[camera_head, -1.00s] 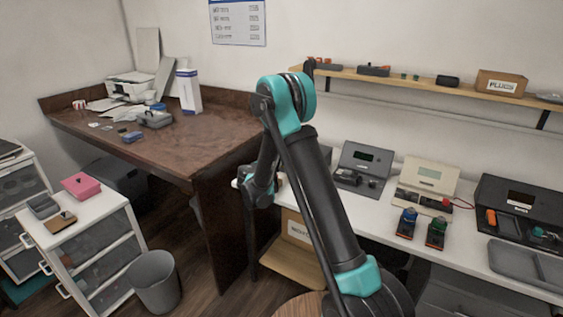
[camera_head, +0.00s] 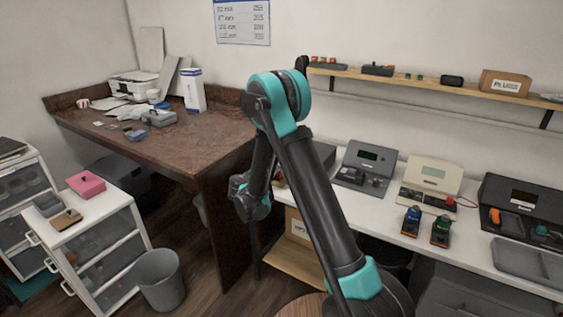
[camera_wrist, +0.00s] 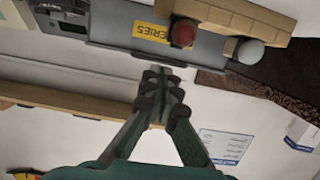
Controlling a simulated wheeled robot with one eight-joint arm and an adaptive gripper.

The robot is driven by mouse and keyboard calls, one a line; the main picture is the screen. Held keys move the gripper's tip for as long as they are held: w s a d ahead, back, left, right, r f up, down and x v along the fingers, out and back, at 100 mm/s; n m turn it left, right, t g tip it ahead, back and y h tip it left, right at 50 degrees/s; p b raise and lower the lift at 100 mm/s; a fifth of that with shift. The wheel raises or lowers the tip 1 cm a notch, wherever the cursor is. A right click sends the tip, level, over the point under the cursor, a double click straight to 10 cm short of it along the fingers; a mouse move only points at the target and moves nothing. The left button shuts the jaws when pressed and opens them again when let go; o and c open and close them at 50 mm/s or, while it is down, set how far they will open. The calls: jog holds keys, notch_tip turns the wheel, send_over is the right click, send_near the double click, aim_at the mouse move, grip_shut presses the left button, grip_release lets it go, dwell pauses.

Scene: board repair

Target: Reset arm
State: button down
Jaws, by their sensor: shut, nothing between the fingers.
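My arm rises through the middle of the head view, with its teal elbow (camera_head: 280,100) high and the forearm folded down on the left side. My gripper (camera_wrist: 162,90) shows in the wrist view with its two dark fingertips together and nothing between them. In the head view the fingers are hidden behind my arm. In the wrist view the gripper is in front of a pale wall, apart from a grey case (camera_wrist: 205,52) with a yellow label along the top.
A brown desk (camera_head: 165,160) stands left of my arm, a white workbench (camera_head: 470,238) with several devices to the right. A wooden shelf (camera_head: 430,84) runs along the wall above. A white drawer unit (camera_head: 110,225) and grey bin (camera_head: 158,280) stand at lower left.

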jog(key=shift+s+a+f, duration=0.35)
jog(key=shift+s+f, duration=0.05)
jog(key=shift+s, duration=0.1)
jog(key=s+d+r+n+g+y, duration=0.25)
jog(key=s+d+g, duration=0.35)
jog(key=s+d, duration=0.9)
jog(key=s+a+f+n+g+y, duration=0.1)
jog(key=s+f+n+y, duration=0.1)
jog(key=s, duration=0.9)
jog(key=s+a+f+n+g+y, duration=0.1)
jog(key=s+y, duration=0.3)
jog(key=s, duration=0.8)
jog(key=shift+s+a+f+n+g+y, duration=0.15)
jog(key=shift+s+f+n+g+y, duration=0.15)
jog(key=shift+n, duration=0.45)
